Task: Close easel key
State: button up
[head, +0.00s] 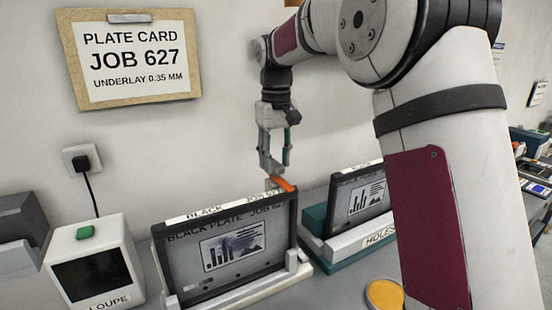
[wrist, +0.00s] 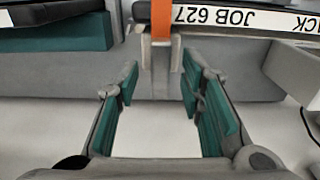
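The easel key is an orange lever (head: 282,184) at the top right corner of the framed black plate marked "JOB 627" (head: 232,245). The plate stands upright in a pale easel base (head: 250,290). In the wrist view the orange key (wrist: 161,20) shows at the top centre, above a small grey bracket (wrist: 155,55). My gripper (head: 272,168) hangs just above and behind the key in the head view. In the wrist view my gripper (wrist: 160,88) is open with teal pads apart and nothing between them. The key lies beyond the fingertips; contact is not visible.
A second framed plate (head: 361,198) stands to the right in a teal and white holder marked "HOLES" (head: 365,239). A loupe box (head: 94,265) is at the left. A yellow disc (head: 384,294) lies at the front. The wall is close behind.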

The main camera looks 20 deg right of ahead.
aim_at(276, 163)
notch_tip(276, 163, up, 12)
dwell(0.7)
jog(key=shift+s, duration=0.1)
jog(key=s+m+t, duration=0.1)
jog(key=s+t, duration=0.2)
jog(key=s, duration=1.5)
jog(key=s+f+m+t, duration=0.1)
jog(key=s+f+t, duration=0.1)
jog(key=s+f, duration=0.9)
jog(key=s, duration=0.3)
jog(key=shift+f+t, duration=0.3)
